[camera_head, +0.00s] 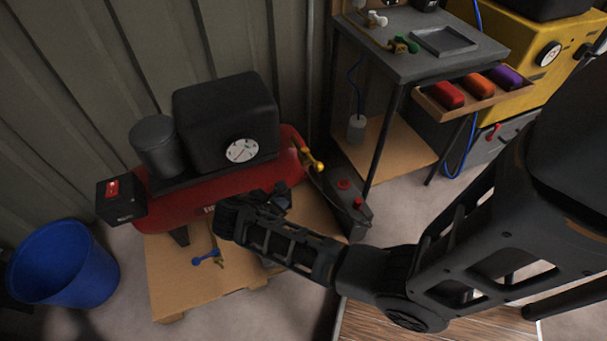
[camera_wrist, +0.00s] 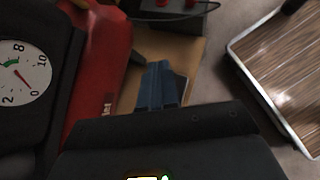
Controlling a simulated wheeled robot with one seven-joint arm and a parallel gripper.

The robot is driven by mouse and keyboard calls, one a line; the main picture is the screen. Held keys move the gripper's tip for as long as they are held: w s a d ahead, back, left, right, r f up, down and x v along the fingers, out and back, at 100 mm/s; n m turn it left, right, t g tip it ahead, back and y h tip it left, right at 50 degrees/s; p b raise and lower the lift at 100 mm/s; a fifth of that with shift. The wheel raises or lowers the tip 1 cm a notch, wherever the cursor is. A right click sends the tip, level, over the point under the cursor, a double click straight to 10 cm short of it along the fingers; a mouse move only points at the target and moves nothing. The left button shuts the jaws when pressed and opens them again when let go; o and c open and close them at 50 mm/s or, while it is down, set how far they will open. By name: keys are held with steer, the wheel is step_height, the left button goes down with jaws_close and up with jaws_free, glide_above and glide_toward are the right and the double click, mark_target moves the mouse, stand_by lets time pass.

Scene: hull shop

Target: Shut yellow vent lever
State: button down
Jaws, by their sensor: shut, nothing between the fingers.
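The yellow vent lever (camera_head: 313,163) sits on a brass fitting at the right end of the red compressor tank (camera_head: 235,186). A sliver of yellow also shows at the top left edge of the wrist view (camera_wrist: 80,3). My gripper (camera_head: 228,224) is in front of the tank, to the left of the lever and lower in the picture, apart from it. Its fingers (camera_wrist: 157,84) are shut and empty in the wrist view. My gripper and forearm hide part of the tank's front and the wooden base below.
A blue-handled valve (camera_head: 205,257) is low at the tank's front, close to my gripper. A dial gauge (camera_head: 241,151) is on the black housing. A dark box with red knobs (camera_head: 346,192) stands right of the lever, beside a metal table (camera_head: 400,62). A blue bin (camera_head: 62,262) is at left.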

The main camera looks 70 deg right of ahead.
steer(key=w+d+r+g, duration=0.2)
steer(key=d+r, duration=0.1)
steer(key=shift+r+h, duration=0.25)
steer(key=shift+h, duration=0.15)
glide_toward(313, 161)
steer(key=shift+s+d+f, duration=0.7)
steer(key=shift+s+f, duration=1.1)
steer(key=shift+f, duration=0.7)
steer(key=shift+b, duration=0.4)
